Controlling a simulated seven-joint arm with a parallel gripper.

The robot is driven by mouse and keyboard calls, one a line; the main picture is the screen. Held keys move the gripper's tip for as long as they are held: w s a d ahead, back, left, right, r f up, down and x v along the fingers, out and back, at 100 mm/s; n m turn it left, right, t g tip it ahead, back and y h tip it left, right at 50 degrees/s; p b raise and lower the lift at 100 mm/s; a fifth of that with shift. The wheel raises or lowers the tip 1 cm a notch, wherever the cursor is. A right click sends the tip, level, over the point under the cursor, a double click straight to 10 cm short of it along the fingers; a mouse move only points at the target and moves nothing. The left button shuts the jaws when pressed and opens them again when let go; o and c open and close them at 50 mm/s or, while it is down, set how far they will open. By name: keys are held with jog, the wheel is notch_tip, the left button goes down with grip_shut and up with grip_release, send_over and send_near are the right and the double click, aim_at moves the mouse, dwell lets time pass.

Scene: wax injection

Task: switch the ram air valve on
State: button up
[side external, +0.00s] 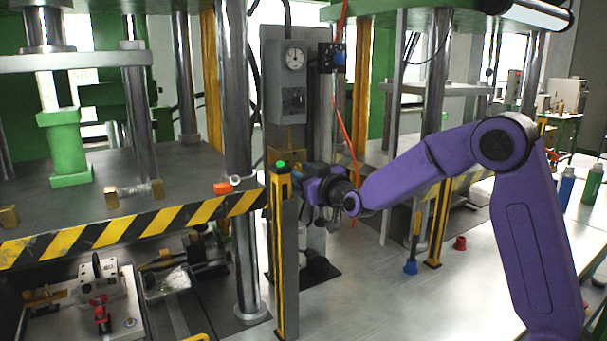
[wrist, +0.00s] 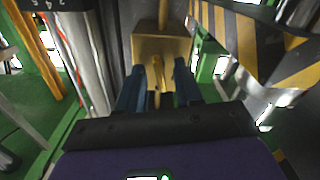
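A brass valve block (wrist: 160,47) with a narrow brass lever (wrist: 157,72) is in the upper middle of the wrist view; I take it for the ram air valve. My gripper (wrist: 156,82) faces it. Its two blue fingers are spread, one on each side of the lever, with gaps visible. I cannot tell whether either finger touches the lever.
A thick steel press column (side external: 238,120) rises to the left. A grey gauge box (side external: 294,82) is above, and an orange hose (side external: 347,135) hangs to the right.

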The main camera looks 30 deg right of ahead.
grip_shut()
jog(key=shift+m, duration=1.5)
grip_release()
jog(key=shift+s, duration=0.1)
jog(key=s, duration=1.7)
jog(key=shift+s, duration=0.15)
